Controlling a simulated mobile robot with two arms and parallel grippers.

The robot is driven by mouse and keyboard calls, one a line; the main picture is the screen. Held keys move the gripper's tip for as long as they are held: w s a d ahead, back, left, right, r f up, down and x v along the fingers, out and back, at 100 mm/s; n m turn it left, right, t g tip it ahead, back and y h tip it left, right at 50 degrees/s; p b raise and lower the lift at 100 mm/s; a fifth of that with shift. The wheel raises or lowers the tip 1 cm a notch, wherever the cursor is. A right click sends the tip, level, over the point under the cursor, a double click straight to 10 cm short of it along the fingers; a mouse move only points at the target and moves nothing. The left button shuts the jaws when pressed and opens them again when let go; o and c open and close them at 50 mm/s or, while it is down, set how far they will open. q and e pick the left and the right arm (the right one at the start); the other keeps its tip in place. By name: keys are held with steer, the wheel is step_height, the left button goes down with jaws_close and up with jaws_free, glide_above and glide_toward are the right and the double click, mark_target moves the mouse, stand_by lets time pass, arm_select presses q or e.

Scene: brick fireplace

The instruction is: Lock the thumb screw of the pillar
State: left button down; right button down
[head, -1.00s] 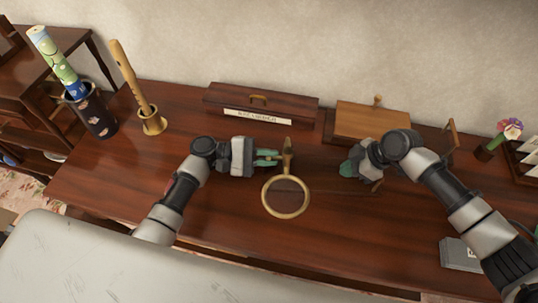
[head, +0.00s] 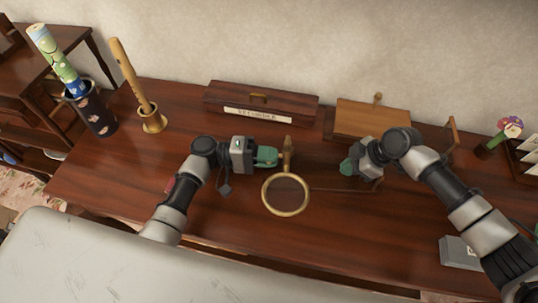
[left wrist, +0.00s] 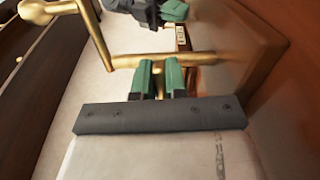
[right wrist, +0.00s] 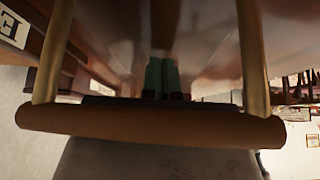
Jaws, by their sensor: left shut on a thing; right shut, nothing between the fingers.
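A brass pillar (head: 287,153) with a round brass-rimmed lens (head: 286,211) stands on the desk in the head view. In the left wrist view a brass bar (left wrist: 202,58) crosses just beyond my left fingertips. My left gripper (head: 270,157) is at the pillar's left side. It is shut on a small brass piece (left wrist: 159,91), which appears to be the thumb screw; its shape is mostly hidden by the fingers. My right gripper (head: 347,167) is shut and empty, to the right of the pillar and apart from it. It also shows in the right wrist view (right wrist: 162,75).
A dark labelled box (head: 290,104) and a lighter wooden box (head: 365,122) stand along the back. A grey item (head: 458,254) lies front right. The front middle of the desk is clear.

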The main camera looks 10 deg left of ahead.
arm_select(q)
steer(key=shift+m, duration=0.4)
arm_select(e)
steer(key=shift+s+d+f, duration=0.15)
steer(key=shift+s+f, duration=0.05)
steer(key=shift+f, duration=0.15)
arm_select(q)
steer(key=c, duration=1.2)
jaws_free()
steer(key=shift+o, duration=0.2)
steer(key=shift+a, duration=0.2)
steer(key=a, duration=0.4)
steer(key=s+a, duration=0.1)
steer(key=a, duration=0.2)
steer(key=s+a, duration=0.1)
steer(key=a, duration=0.3)
steer(key=shift+a, duration=0.35)
steer(key=shift+r, duration=0.1)
